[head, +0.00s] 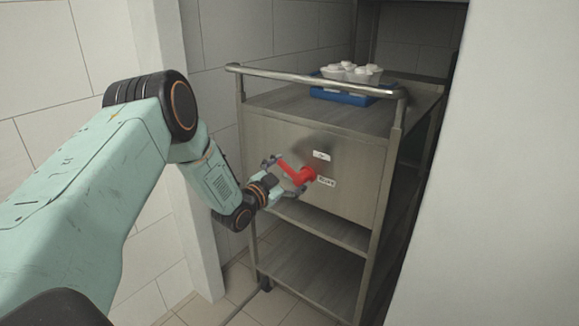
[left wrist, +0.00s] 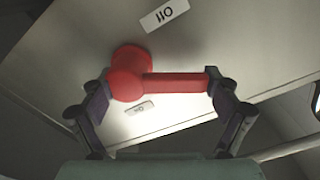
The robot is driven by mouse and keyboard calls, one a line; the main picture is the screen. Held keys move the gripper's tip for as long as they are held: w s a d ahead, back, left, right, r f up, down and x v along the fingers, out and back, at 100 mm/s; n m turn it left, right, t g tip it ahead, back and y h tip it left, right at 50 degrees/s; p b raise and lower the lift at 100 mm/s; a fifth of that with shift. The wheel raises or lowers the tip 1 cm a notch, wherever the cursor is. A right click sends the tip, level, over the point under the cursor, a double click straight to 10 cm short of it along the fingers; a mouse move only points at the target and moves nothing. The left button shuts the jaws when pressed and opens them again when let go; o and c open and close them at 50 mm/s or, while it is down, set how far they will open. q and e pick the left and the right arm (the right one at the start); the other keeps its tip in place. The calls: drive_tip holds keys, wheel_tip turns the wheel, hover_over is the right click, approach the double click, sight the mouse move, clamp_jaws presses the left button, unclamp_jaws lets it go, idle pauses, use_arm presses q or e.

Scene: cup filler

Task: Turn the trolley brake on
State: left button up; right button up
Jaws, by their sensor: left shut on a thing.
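The trolley (head: 262,160) is a grey metal cart with shelves. Its front panel carries the red brake lever (head: 306,174), whose arm points up and left from the round hub. In the left wrist view, the lever (left wrist: 175,83) lies lengthwise between the fingers of my left gripper (left wrist: 160,86), one at the hub end and one at the free end. My right gripper is not in view.
A blue tray (head: 342,97) with several white cups (head: 350,72) stands on the trolley top. A metal handrail (head: 310,78) runs along the top front edge. Walls stand close on both sides. A strip of tiled floor shows at the lower left.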

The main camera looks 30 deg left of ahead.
use_arm(q)
drive_tip(key=m+p, duration=0.1)
drive_tip(key=r+m+p, duration=0.1)
drive_tip(key=m, duration=0.1)
drive_tip(key=shift+d, duration=0.3)
drive_tip(key=m+p, duration=0.2)
drive_tip(key=d+r+m+p, duration=0.1)
drive_tip(key=m, duration=0.1)
drive_tip(key=shift+p, duration=0.4)
drive_tip(key=m+p, duration=0.1)
drive_tip(key=d+m+p, duration=0.1)
drive_tip(key=m, duration=0.1)
drive_tip(key=shift+d+m+p, duration=0.2)
drive_tip(key=shift+m+p, duration=0.3)
drive_tip(key=shift+m, duration=0.7)
drive_tip(key=o, duration=1.4)
drive_tip(key=shift+f, duration=0.1)
drive_tip(key=shift+o, duration=0.2)
drive_tip(key=shift+s, duration=0.1)
